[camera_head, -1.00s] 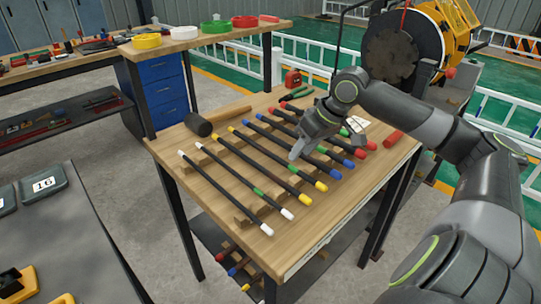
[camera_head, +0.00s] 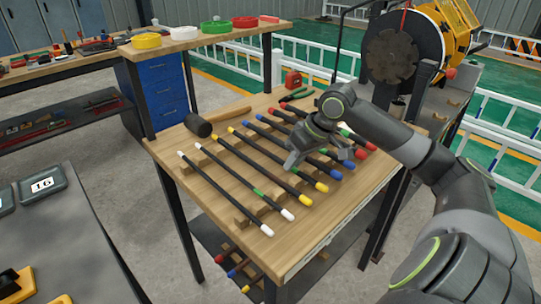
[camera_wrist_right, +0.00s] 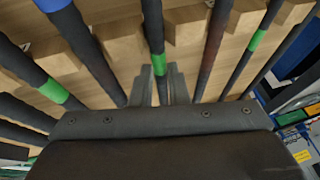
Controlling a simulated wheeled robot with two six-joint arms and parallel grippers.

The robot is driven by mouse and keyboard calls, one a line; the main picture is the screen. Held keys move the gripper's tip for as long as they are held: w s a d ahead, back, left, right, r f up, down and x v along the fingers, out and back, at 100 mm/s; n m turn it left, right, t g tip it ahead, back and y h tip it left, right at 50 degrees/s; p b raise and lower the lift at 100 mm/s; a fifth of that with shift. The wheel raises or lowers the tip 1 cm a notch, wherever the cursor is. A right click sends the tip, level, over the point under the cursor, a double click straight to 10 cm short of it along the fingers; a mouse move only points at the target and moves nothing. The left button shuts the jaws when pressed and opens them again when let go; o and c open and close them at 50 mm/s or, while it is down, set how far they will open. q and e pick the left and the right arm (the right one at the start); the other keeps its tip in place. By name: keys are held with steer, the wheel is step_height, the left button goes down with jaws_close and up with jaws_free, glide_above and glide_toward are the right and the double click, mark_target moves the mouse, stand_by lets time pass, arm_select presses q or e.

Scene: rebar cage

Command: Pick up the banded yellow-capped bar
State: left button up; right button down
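The banded yellow-capped bar (camera_head: 308,176) lies on the wooden table, its yellow cap toward the front right. Its green band shows in the right wrist view (camera_wrist_right: 159,66). My right gripper (camera_head: 291,166) is down at the middle of this bar and hides part of it in the head view. In the wrist view the two fingers (camera_wrist_right: 161,88) stand close on both sides of the bar, just by the band, and look shut on it. The bar still lies in line with its neighbours. My left gripper is not in view.
A plain yellow-capped bar (camera_head: 272,172) lies on the left, then white-capped bars (camera_head: 235,192). Blue-capped bars (camera_head: 334,174) and red-capped bars lie on the right, close by. A mallet (camera_head: 199,125) lies at the table's back left. Wooden supports carry the bars.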

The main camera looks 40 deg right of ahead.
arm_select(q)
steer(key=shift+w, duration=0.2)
arm_select(e)
steer(key=shift+r, duration=0.1)
